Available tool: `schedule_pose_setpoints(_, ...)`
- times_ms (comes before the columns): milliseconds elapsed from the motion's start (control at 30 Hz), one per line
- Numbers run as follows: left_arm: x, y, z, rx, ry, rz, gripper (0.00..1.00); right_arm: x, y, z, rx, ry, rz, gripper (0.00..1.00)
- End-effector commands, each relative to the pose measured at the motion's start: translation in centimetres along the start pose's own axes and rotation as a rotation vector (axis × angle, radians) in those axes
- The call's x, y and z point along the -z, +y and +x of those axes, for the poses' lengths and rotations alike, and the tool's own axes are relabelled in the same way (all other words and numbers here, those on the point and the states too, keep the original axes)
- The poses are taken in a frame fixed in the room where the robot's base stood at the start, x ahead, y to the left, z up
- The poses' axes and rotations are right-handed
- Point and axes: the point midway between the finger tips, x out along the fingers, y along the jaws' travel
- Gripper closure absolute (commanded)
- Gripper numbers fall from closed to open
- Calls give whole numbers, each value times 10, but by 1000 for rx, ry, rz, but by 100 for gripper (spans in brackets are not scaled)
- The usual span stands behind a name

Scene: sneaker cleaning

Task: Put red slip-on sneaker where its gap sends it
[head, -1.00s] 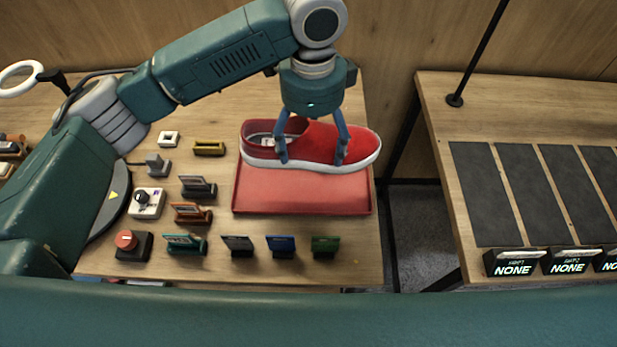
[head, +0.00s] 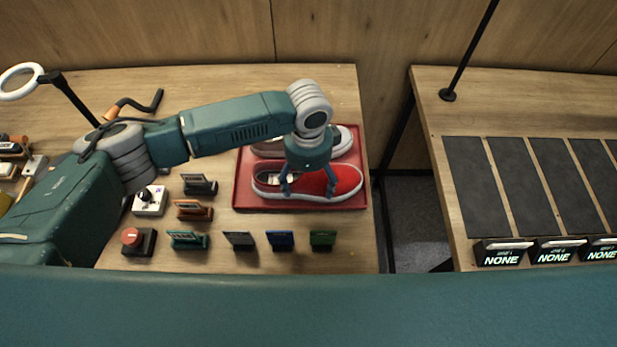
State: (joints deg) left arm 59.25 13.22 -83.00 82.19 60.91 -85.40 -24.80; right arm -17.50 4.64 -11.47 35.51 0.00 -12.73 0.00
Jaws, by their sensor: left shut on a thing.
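The red slip-on sneaker (head: 342,181) with a white sole is over the front part of the red tray (head: 243,165), toe to the right. My left gripper (head: 307,190) is shut on it from above, its fingers at the shoe's upper. I cannot tell whether the sole touches the tray. A second shoe (head: 342,138), brown-grey with a white toe, lies behind it on the tray, partly hidden by my left arm. My right gripper is not in view.
Small card holders in green (head: 322,240), blue (head: 280,240), black (head: 239,240) and other colours stand left and front of the tray. A red button (head: 132,238) is at left. Across a gap, the right table has dark mats (head: 474,185) with signs (head: 502,254) reading NONE.

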Motion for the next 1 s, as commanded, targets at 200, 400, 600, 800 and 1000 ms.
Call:
schedule_pose_setpoints(200, 0, 0, 0, 1, 1, 1, 67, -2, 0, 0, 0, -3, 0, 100)
schedule_pose_setpoints(400, 0, 0, 2, 0, 0, 0, 0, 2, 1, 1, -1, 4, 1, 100)
schedule_pose_setpoints(600, 0, 0, 2, 0, 0, 0, 0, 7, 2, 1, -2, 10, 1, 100)
schedule_pose_setpoints(800, 0, -1, -6, 2, 0, 1, 0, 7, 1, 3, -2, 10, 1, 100)
schedule_pose_setpoints(1000, 0, -2, -40, 5, 2, 1, 0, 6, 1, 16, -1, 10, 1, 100)
